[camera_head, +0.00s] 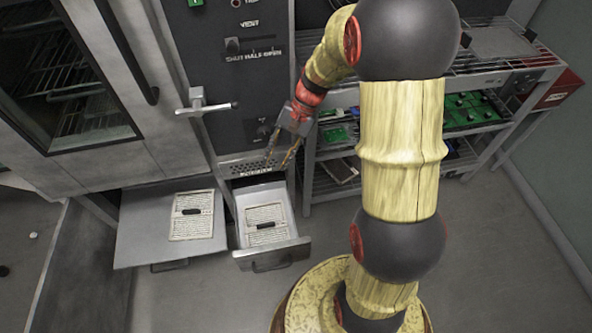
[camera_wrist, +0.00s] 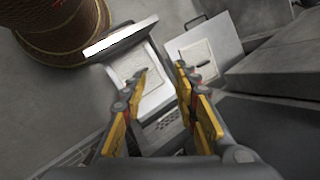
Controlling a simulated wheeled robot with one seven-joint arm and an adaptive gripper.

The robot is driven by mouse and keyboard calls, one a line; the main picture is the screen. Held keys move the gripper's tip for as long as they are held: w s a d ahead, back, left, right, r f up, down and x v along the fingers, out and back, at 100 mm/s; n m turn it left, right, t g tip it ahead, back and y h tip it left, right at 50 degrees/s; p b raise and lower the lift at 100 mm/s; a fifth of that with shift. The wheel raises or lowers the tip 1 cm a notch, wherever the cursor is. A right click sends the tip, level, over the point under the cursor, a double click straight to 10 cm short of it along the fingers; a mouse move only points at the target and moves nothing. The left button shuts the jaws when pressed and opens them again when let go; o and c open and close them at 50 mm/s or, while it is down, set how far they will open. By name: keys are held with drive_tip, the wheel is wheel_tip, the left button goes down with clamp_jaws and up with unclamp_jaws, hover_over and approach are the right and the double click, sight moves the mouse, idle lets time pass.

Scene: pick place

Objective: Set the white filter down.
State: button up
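One white filter (camera_head: 267,226), a flat pale square with a dark handle, lies inside the open drawer (camera_head: 290,250). A similar white filter (camera_head: 191,216) lies on the flat grey panel (camera_head: 140,225) to the left. My gripper (camera_head: 282,158) is above the open drawer, near the front of the dark cabinet. In the wrist view my gripper (camera_wrist: 161,72) is open, with nothing between its fingers. The drawer (camera_wrist: 157,101) shows below and between the fingers, and its filter is partly hidden by the left finger. The panel's filter (camera_wrist: 196,62) shows to the right.
An oven-like cabinet (camera_head: 225,110) with a lever handle (camera_head: 206,106) stands behind the drawer. A metal rack (camera_head: 307,180) with green boards (camera_head: 460,112) stands to the right. A red box (camera_head: 560,90) is at its far end. The floor in front is clear.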

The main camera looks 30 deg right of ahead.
drive_tip(key=s+a+r+n+t+h, duration=0.2)
drive_tip(key=s+r+n+t+h, duration=0.1)
drive_tip(key=s+r, duration=0.6)
drive_tip(key=s+a+r+n+t+h, duration=0.2)
drive_tip(key=s+r+n, duration=0.3)
drive_tip(key=s+r, duration=0.4)
drive_tip(key=shift+s+a+r+n+t+h, duration=0.25)
drive_tip(key=shift+r+t+h, duration=0.25)
drive_tip(key=shift+r, duration=0.3)
